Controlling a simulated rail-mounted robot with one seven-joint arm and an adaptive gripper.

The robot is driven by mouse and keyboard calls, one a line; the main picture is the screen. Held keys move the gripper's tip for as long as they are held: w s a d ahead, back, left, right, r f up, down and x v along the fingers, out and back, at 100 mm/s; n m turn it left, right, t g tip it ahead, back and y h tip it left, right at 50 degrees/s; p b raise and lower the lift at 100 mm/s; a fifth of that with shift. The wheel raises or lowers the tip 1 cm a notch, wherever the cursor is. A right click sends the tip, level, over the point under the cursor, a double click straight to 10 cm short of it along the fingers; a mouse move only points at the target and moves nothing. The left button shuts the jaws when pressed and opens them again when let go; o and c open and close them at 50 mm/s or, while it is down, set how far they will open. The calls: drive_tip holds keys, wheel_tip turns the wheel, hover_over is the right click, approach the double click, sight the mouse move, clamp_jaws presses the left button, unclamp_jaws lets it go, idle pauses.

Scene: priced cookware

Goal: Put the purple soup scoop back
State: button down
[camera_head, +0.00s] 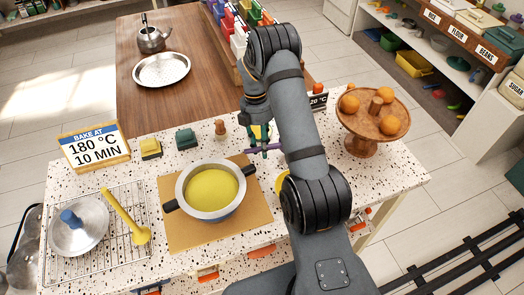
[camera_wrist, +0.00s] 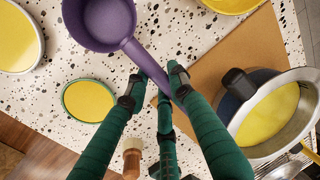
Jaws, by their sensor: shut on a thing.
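The purple soup scoop shows large in the wrist view, its round bowl (camera_wrist: 100,22) at the top left and its handle (camera_wrist: 150,68) running down to the right between my fingers. My gripper (camera_wrist: 155,84) has its dark green fingers shut on this handle. In the head view, my gripper (camera_head: 259,143) is above the speckled counter, just right of the pot, partly hidden by my arm. Only a short purple strip of the scoop (camera_head: 266,149) shows there. The scoop's bowl is mostly hidden by my arm in the head view.
A pot of yellow soup (camera_head: 211,189) stands on a brown board (camera_head: 180,235). A wooden fruit stand (camera_head: 362,146) is right of my arm. A yellow ladle (camera_head: 125,213) lies on the rack.

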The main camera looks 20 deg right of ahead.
sight(263, 163)
drive_tip(key=shift+w+p+x, duration=0.15)
drive_tip(key=shift+p+x, duration=0.1)
drive_tip(key=shift+x, duration=0.55)
drive_tip(key=shift+w+p+x, duration=0.2)
drive_tip(key=shift+x, duration=0.6)
drive_tip(key=shift+f, duration=0.2)
drive_tip(key=c, duration=1.6)
unclamp_jaws()
drive_tip(key=shift+o, duration=0.6)
drive_tip(key=b+v, duration=0.2)
drive_tip(key=v, duration=1)
drive_tip(key=shift+b, duration=0.3)
drive_tip(key=shift+s+r, duration=0.1)
drive_tip(key=p+x, duration=0.2)
drive_tip(key=x, duration=1)
drive_tip(key=shift+f, duration=0.4)
drive_tip(key=shift+s+b+v, duration=0.2)
drive_tip(key=shift+v, duration=0.8)
drive_tip(key=shift+s+b+v, duration=0.15)
drive_tip(key=shift+s+v, duration=0.05)
drive_tip(key=shift+v, duration=0.8)
